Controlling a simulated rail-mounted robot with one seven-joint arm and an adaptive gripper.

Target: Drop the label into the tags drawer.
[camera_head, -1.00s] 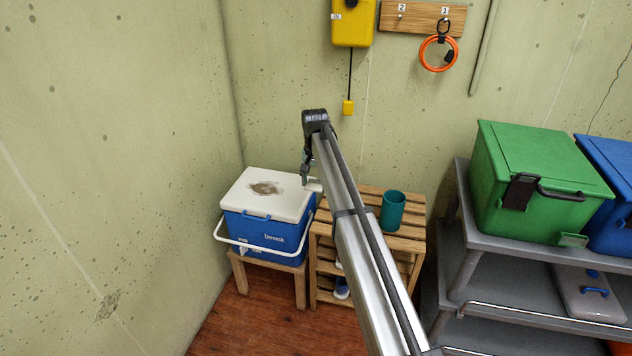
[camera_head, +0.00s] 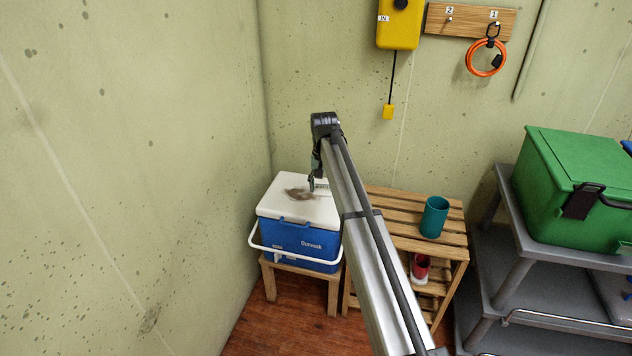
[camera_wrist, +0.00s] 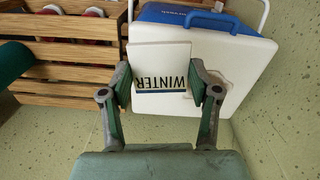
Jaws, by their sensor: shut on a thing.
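A flat white label (camera_wrist: 160,62) with the black word "WINTER" and a dark stripe at its lower edge is between the fingers of my gripper (camera_wrist: 163,88). My gripper is shut on it. In the head view, my gripper (camera_head: 317,184) is at the end of the long arm, over the right part of the white cooler lid. The pale edge of the label (camera_head: 323,184) shows beside it. I cannot tell the height above the lid. No tags drawer shows in either view.
The blue cooler (camera_head: 298,242) with a white lid stands on a low wooden stand (camera_head: 336,295) in the corner. A slatted wooden shelf (camera_head: 395,213) with a teal cup (camera_head: 434,217) is beside it. A grey cart (camera_head: 510,250) with a green box (camera_head: 570,190) stands at right.

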